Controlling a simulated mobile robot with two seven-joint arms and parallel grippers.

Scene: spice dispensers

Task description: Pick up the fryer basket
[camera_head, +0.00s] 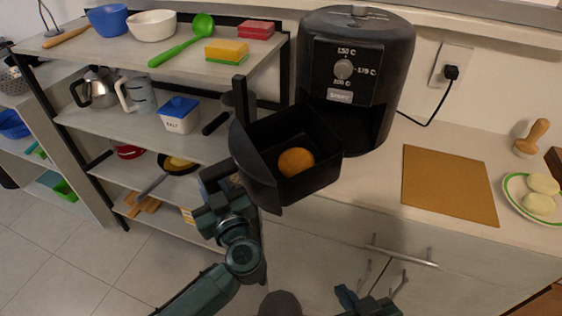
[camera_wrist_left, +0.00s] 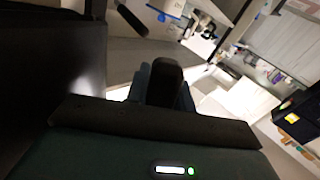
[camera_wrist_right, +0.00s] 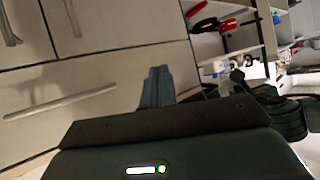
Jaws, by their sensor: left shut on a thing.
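The black fryer basket (camera_head: 262,181) is in front of the air fryer (camera_head: 345,75) in the head view, with its open top showing. A round orange-brown piece of food (camera_head: 296,161) lies inside it. My left gripper (camera_head: 214,186) is at the basket's left side, shut on its dark handle. In the left wrist view the handle (camera_wrist_left: 166,82) stands between the fingers. The basket's back corner overlaps the fryer's front, so I cannot tell if they touch. My right gripper (camera_head: 362,300) is low in the head view, away from the basket; its fingers (camera_wrist_right: 157,88) are together and empty.
A shelf rack (camera_head: 85,57) with bowls, sponges and a pan stands left of the basket. A brown board (camera_head: 445,185) and a plate (camera_head: 512,188) with pale rounds lie on the counter at right. Drawer handles (camera_head: 400,254) stick out below the counter.

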